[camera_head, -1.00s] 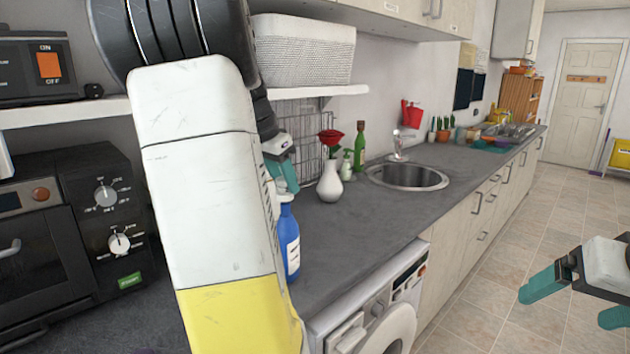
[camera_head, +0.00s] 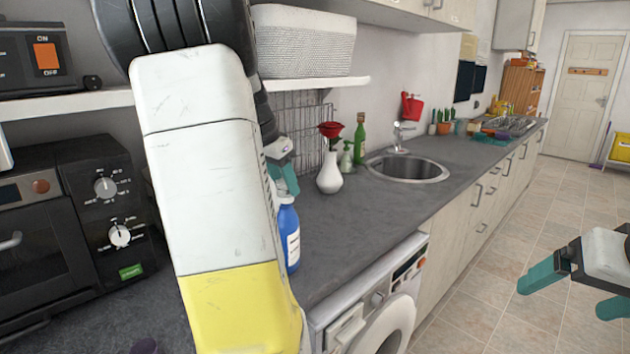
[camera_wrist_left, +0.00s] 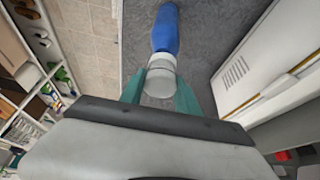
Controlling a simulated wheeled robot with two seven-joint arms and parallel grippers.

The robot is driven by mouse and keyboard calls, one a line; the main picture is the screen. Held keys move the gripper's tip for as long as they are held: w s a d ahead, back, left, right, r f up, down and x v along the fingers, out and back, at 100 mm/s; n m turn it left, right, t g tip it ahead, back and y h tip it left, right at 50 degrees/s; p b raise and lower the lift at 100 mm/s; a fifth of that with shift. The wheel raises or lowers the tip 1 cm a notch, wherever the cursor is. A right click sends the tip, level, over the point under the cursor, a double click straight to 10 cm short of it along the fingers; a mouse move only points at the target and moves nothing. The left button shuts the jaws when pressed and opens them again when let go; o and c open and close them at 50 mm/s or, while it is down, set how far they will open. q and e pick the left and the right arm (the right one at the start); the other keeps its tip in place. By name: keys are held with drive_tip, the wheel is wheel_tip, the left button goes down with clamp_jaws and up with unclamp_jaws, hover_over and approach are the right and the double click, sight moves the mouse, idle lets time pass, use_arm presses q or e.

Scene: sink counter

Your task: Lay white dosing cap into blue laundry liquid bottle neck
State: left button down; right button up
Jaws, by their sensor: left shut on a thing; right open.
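The blue laundry liquid bottle (camera_head: 288,228), with a white label, stands upright on the counter, partly hidden behind my left arm. In the left wrist view the bottle (camera_wrist_left: 165,30) points toward the gripper. My left gripper (camera_head: 281,170) is just above the bottle top. In the left wrist view its teal fingers (camera_wrist_left: 160,80) are shut on the pale, whitish dosing cap (camera_wrist_left: 158,86), in line with the bottle's top. I cannot tell whether the cap touches the neck. My right gripper (camera_head: 568,293) is open and empty, over the floor at the right.
A white vase with a red rose (camera_head: 330,172), a green bottle (camera_head: 360,140) and the sink (camera_head: 406,168) are further along the counter. A black oven (camera_head: 60,240) stands at left. A washing machine (camera_head: 375,305) is below the counter.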

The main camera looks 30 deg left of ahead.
use_arm(q)
drive_tip(key=c, duration=0.8)
unclamp_jaws()
drive_tip(key=v, duration=0.7)
drive_tip(key=shift+r, duration=0.35)
